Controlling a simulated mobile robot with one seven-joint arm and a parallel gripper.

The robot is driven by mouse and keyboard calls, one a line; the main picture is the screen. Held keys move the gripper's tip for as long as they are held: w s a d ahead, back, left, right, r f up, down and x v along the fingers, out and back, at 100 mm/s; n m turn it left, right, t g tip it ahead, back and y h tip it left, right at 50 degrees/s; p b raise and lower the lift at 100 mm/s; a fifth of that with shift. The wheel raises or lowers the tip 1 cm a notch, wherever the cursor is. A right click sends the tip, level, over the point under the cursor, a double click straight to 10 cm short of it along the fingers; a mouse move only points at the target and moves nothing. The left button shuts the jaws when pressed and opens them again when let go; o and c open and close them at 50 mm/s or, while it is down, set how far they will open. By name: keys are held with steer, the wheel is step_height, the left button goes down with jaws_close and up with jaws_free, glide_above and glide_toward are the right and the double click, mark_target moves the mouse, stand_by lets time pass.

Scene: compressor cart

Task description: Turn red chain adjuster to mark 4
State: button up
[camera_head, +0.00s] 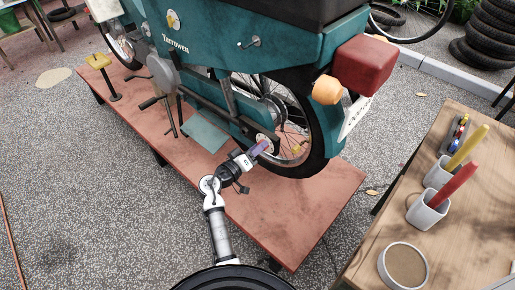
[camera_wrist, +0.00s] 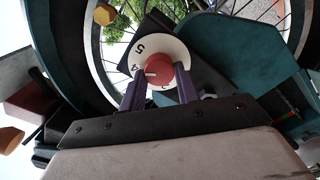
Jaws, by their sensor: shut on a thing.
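The red chain adjuster (camera_wrist: 160,72) is a round knob with a short white line on its face. It sits at the centre of a white dial (camera_wrist: 150,47) with black numbers, of which 5 and 4 can be read; a lower one is partly covered. The white line points left, towards the 4 or slightly below it. My gripper (camera_wrist: 159,76) has its two purple fingers on either side of the knob and is shut on it.
The teal motorbike (camera_head: 290,50) stands on a reddish platform (camera_head: 310,215). Its spoked rear wheel (camera_head: 317,150) is right beside my gripper. A wooden table (camera_head: 465,235) with white cups stands at the right. Grey paving (camera_head: 110,225) at the left front is mostly clear.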

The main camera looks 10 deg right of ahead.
steer(key=shift+n, duration=0.7)
steer(key=o, duration=1)
steer(key=shift+c, duration=0.2)
steer(key=shift+a, duration=0.1)
steer(key=b+v, duration=0.1)
steer(key=v, duration=1.2)
steer(key=shift+s+a+b, duration=0.2)
steer(key=shift+a+b, duration=0.1)
